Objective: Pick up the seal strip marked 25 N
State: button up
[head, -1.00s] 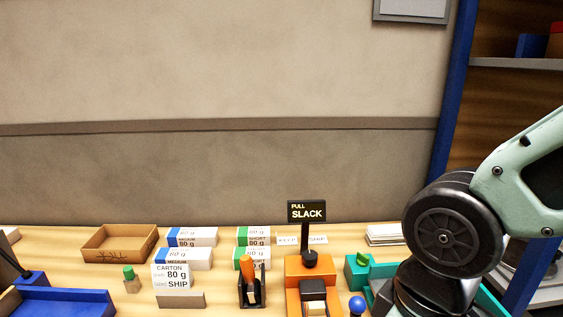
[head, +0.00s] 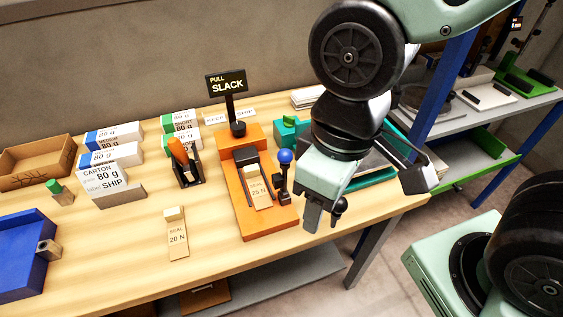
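The seal strip marked 25 N (head: 258,194) is a pale wooden-looking strip with a raised block at one end. It lies on the orange fixture (head: 271,222), beside a lever with a blue knob (head: 285,157). A similar strip marked 20 N (head: 177,238) lies on the bench to the left of the fixture. My gripper (head: 322,222) points down to the right of the fixture, near the bench's front edge, apart from both strips. Its fingers are seen at an angle, and I cannot tell how far apart they are.
A "PULL SLACK" sign (head: 227,85) stands behind the fixture. An orange-handled tool (head: 179,152) in a black holder, paper reams (head: 110,157), a cardboard tray (head: 40,160) and a blue tray (head: 18,240) are to the left. The bench around the 20 N strip is clear.

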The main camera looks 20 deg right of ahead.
aim_at(259, 195)
jog(key=j, duration=0.8)
jog(key=i+j, duration=0.1)
jog(key=j, duration=0.65)
